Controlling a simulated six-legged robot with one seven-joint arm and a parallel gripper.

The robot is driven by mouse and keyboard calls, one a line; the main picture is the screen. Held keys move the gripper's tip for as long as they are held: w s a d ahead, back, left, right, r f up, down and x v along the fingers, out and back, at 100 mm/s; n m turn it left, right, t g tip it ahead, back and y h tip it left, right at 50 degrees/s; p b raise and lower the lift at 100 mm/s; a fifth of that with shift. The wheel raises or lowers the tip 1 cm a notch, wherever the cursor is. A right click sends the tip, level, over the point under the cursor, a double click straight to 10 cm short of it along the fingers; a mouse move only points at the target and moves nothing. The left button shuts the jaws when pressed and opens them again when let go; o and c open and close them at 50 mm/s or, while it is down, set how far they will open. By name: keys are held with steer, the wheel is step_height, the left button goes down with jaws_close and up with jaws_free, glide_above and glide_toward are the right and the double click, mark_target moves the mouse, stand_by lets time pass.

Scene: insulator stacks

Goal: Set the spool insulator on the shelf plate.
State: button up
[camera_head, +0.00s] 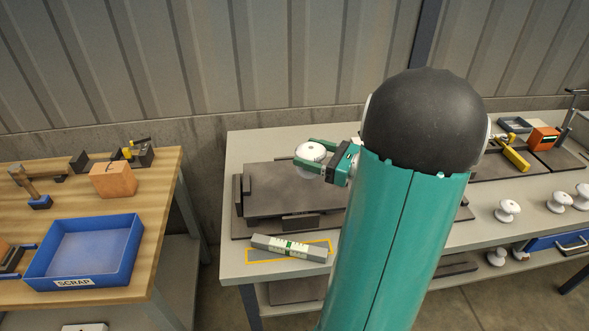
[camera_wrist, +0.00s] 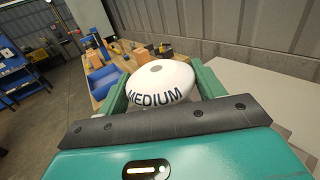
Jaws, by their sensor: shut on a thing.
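My gripper (camera_head: 313,155) is shut on a white spool insulator (camera_head: 308,151), with one green finger on each side of it. In the wrist view the insulator (camera_wrist: 160,82) shows a rounded white top with a grey centre and the word MEDIUM. In the head view it appears over the back part of a dark plate structure (camera_head: 275,184) on the grey table. I cannot tell its height above the plate. The plate has raised dark blocks at its left and front edges. My arm hides the plate's right part.
A level-like grey bar (camera_head: 289,247) lies on a yellow outline at the front. Other white insulators (camera_head: 507,210) stand to the right, near a yellow-handled tool (camera_head: 514,152). A wooden bench with a blue SCRAP tray (camera_head: 84,252) stands left, across a gap. A corrugated wall is behind.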

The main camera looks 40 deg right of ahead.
steer(key=w+f, duration=0.4)
steer(key=w+d+f, duration=0.1)
steer(key=w+f, duration=0.2)
steer(key=shift+d+f, duration=0.1)
steer(key=shift+f, duration=1.3)
steer(key=shift+f, duration=0.15)
steer(key=o, duration=1.3)
steer(key=shift+c, duration=0.2)
